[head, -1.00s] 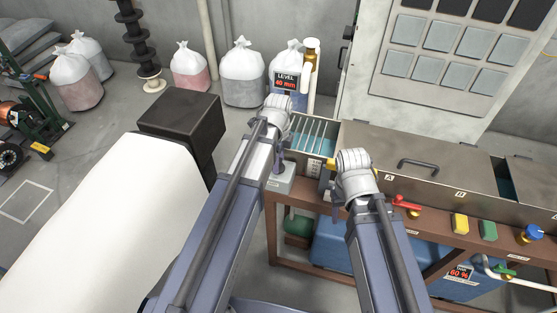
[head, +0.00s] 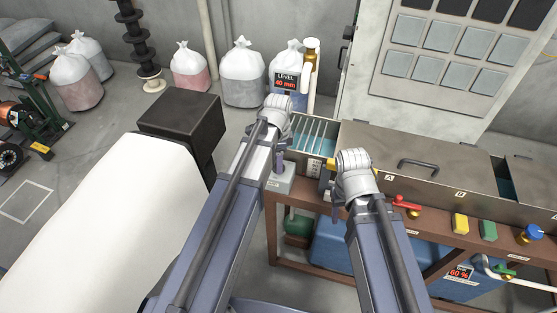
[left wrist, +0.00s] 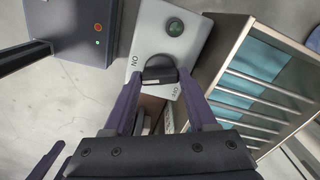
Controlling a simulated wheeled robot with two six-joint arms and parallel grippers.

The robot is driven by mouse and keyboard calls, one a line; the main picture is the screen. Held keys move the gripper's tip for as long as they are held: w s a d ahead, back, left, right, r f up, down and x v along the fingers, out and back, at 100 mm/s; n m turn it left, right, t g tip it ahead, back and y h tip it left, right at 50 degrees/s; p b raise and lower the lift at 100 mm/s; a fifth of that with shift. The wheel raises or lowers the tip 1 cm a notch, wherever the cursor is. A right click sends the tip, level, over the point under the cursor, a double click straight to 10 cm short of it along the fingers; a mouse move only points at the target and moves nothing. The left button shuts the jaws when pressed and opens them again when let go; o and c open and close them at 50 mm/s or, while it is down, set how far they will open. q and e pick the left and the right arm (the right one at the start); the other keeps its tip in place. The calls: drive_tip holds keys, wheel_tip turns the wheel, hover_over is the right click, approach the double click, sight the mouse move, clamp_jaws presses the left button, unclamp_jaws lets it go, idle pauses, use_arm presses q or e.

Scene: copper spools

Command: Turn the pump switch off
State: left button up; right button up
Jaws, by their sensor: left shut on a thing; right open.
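In the head view the box (head: 281,184) sits at the left end of the bench, partly hidden by my arm. My left gripper (left wrist: 160,82) has its purple fingers on both sides of the knob and is shut on it. The fingers also show in the head view (head: 279,160). My right gripper (head: 330,190) is open beside the tank's front left, mostly hidden behind its own wrist.
A metal tank (head: 440,185) with lettered lids stands on a brown frame (head: 400,223), right of the switch. A red-handled valve (head: 406,203), coloured blocks and a blue knob (head: 531,233) line its front. A dark box (left wrist: 75,30) with a red button is nearby.

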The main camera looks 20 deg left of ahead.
use_arm(q)
drive_tip(key=n, duration=0.6)
drive_tip(key=shift+n, duration=0.3)
drive_tip(key=n, duration=0.6)
drive_tip(key=shift+n, duration=0.5)
drive_tip(key=o, duration=1.4)
drive_tip(key=shift+c, duration=0.2)
drive_tip(key=shift+r, duration=0.1)
wheel_tip(320, 180, up, 8)
drive_tip(key=p, duration=0.8)
drive_tip(key=shift+f, duration=0.2)
